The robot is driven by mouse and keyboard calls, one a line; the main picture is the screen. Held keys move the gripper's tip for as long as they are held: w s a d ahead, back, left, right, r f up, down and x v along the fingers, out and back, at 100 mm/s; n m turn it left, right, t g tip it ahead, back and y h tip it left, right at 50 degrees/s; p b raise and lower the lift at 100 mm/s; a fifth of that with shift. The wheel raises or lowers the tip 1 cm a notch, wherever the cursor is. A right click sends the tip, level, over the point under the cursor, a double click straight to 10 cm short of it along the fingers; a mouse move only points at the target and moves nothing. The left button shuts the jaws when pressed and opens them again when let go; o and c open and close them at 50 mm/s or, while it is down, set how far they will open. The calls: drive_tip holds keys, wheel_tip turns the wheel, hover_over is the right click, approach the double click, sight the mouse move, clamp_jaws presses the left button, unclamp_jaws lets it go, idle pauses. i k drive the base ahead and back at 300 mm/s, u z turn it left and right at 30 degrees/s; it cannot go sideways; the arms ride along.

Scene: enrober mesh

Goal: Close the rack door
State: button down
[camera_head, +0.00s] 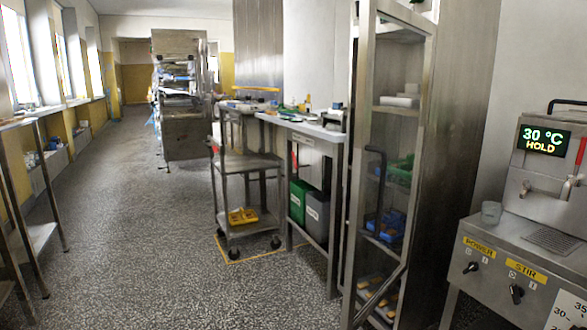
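The rack is a tall steel cabinet (462,130) right of centre, with shelves inside. Its door (356,200) is a metal frame around a see-through panel, with a dark upright bar handle (381,195). The door's lower edge slants down toward the left and toward me, so the door seems to stand out from the rack at an angle. How wide the gap is, I cannot tell. White blocks, green and blue bins and yellow items show on the shelves. The rack's top is cut off. My gripper is not in view.
A dispensing machine (540,215) with a display stands close at right. A wheeled cart (250,162) and a worktable (310,128) with bins below stand left of the rack. Another table (38,238) is at far left. The speckled floor (150,240) between is clear.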

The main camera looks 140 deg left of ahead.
sight(391, 10)
drive_tip(key=u, duration=3.95)
drive_tip(key=i, duration=1.65)
